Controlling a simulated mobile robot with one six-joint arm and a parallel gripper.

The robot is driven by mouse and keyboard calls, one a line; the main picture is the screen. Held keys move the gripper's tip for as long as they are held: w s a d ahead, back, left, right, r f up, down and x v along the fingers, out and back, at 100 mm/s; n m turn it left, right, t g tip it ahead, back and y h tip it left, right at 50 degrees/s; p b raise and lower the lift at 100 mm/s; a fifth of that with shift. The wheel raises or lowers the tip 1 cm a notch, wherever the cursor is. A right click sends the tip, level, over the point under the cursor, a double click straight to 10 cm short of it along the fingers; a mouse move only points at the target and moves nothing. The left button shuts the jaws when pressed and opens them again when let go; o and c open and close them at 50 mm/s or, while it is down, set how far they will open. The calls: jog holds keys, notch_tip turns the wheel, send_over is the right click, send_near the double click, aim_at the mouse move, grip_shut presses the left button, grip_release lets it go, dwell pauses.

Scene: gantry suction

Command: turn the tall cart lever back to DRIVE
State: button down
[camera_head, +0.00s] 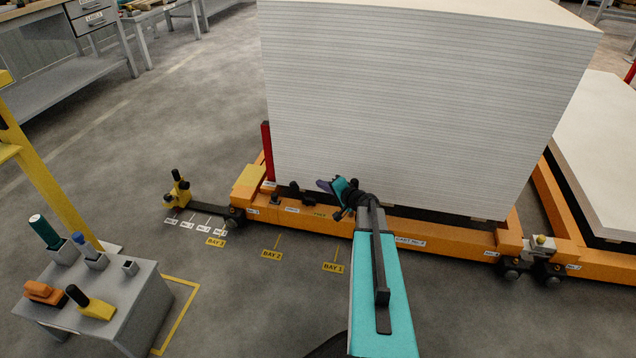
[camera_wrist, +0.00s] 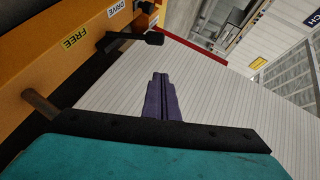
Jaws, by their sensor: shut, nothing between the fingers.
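The cart lever (camera_wrist: 135,37) is a black bar with a thick black end, on the orange cart side in the wrist view. It lies beside the DRIVE label (camera_wrist: 118,8) and the FREE label (camera_wrist: 75,41), and I cannot tell which position it is set to. In the head view a small black part, likely the lever (camera_head: 295,188), stands above the cart's orange rail (camera_head: 440,233). My gripper (camera_head: 323,185) is just right of it, in front of the white stack. Its purple fingers (camera_wrist: 160,80) are together and empty, apart from the lever.
A tall stack of white sheets (camera_head: 420,100) fills the cart and stands close behind my gripper. A red post (camera_head: 267,150) rises at the cart's left end. A grey stand (camera_head: 110,300) with tools is at lower left. Floor with bay labels (camera_head: 272,254) is clear before the cart.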

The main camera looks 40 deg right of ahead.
jog(key=shift+v, duration=0.85)
jog(key=shift+r, duration=0.1)
